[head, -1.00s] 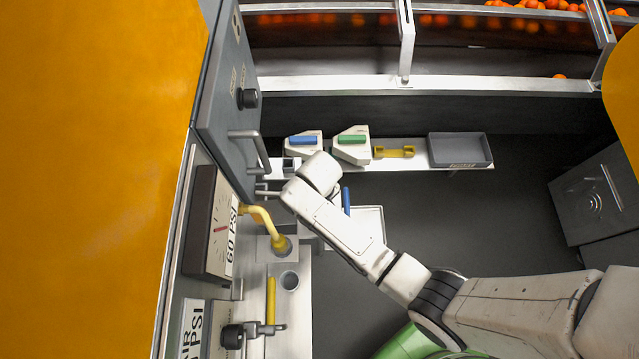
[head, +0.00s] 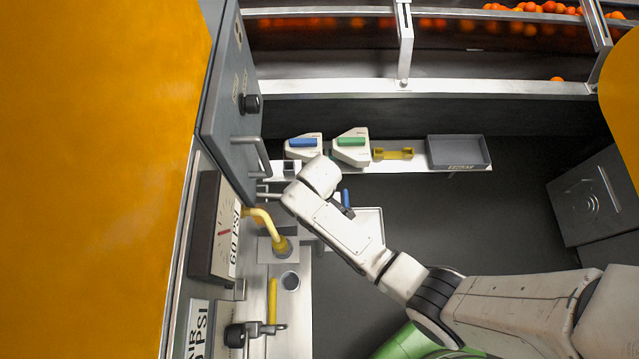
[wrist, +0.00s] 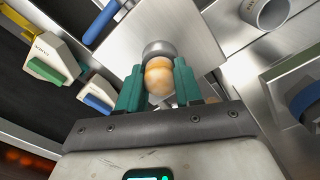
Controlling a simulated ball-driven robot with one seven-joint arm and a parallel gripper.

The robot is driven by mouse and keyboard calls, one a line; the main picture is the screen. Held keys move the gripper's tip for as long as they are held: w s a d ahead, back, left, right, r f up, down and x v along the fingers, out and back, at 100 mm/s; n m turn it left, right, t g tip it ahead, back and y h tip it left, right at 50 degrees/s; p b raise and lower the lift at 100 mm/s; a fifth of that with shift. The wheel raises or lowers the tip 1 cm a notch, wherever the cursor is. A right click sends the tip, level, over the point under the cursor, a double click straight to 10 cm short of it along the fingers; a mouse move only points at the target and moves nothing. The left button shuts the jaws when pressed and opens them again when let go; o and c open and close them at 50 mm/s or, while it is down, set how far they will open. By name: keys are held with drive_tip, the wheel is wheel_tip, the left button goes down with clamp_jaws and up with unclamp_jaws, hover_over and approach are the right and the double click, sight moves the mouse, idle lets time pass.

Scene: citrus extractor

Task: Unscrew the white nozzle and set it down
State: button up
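In the wrist view, a rounded pale piece with tan-orange patches (wrist: 159,78) sits between my gripper's teal fingers (wrist: 159,86); it appears to be the nozzle, though it does not look plain white. A grey metal rounded part (wrist: 158,49) lies just beyond it. The fingers press close on both sides with no clear gap. A flat pale metal plate (wrist: 200,30) is behind. In the head view my arm's end hides the nozzle and most of my gripper; only a dark piece of the gripper shows beside the blue handle (head: 345,196).
A shelf holds a blue-topped holder (head: 303,145), a green-topped holder (head: 351,147), a yellow bracket (head: 393,154) and a grey tray (head: 459,151). A door handle (head: 258,156) is close by.

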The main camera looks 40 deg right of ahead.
drive_tip(key=shift+o, duration=1.2)
drive_tip(key=shift+d, duration=0.1)
drive_tip(key=shift+m+p, duration=0.35)
drive_tip(key=shift+m, duration=0.55)
drive_tip(key=shift+m+p, duration=0.3)
drive_tip(key=shift+m, duration=0.5)
drive_tip(key=shift+m, duration=0.4)
drive_tip(key=shift+m+p, duration=0.3)
drive_tip(key=shift+m, duration=0.2)
